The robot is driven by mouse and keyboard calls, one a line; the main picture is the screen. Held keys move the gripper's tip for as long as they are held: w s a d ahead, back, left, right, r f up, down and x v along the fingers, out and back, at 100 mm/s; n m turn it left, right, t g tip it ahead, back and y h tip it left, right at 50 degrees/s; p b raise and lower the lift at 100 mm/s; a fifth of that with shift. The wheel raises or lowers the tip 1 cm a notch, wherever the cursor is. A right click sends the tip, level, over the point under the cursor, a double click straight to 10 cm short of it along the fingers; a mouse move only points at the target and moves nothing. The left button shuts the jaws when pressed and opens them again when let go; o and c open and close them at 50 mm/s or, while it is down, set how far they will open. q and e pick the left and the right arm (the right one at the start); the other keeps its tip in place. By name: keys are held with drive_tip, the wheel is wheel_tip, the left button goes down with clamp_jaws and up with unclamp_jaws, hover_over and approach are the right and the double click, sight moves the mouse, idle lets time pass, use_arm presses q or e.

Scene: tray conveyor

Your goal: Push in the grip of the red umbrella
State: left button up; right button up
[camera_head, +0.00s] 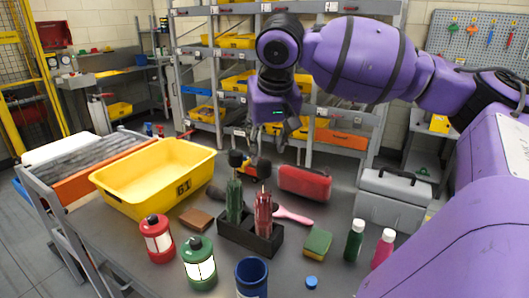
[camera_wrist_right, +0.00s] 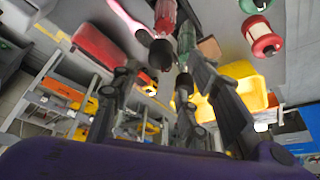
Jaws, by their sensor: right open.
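The red umbrella (camera_head: 264,217) stands folded and upright in a black holder (camera_head: 232,236), to the right of the green umbrella (camera_head: 234,203). In the wrist view, the red umbrella (camera_wrist_right: 166,14) ends in a dark grip (camera_wrist_right: 162,52), seen between my fingers. The green umbrella (camera_wrist_right: 187,38) is close beside it, with its own dark grip (camera_wrist_right: 184,83). My right gripper (camera_head: 286,138) is open and empty, above and behind the umbrellas in the head view. Its spread fingers also show in the wrist view (camera_wrist_right: 166,60). I cannot tell any contact. My left gripper is not in view.
A yellow bin (camera_head: 115,182) stands at left. Red (camera_head: 157,238) and green (camera_head: 199,264) lanterns, a blue cup (camera_head: 252,278) and a sponge (camera_head: 318,243) are in front. A red case (camera_head: 305,183) lies behind right, near a grey toolbox (camera_head: 393,197). Bottles stand at right.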

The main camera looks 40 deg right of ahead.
sight(266, 162)
drive_tip(key=x, duration=0.7)
drive_tip(key=shift+d+f+b, duration=0.2)
drive_tip(key=shift+f+b, duration=0.05)
drive_tip(key=shift+b, duration=0.05)
clamp_jaws()
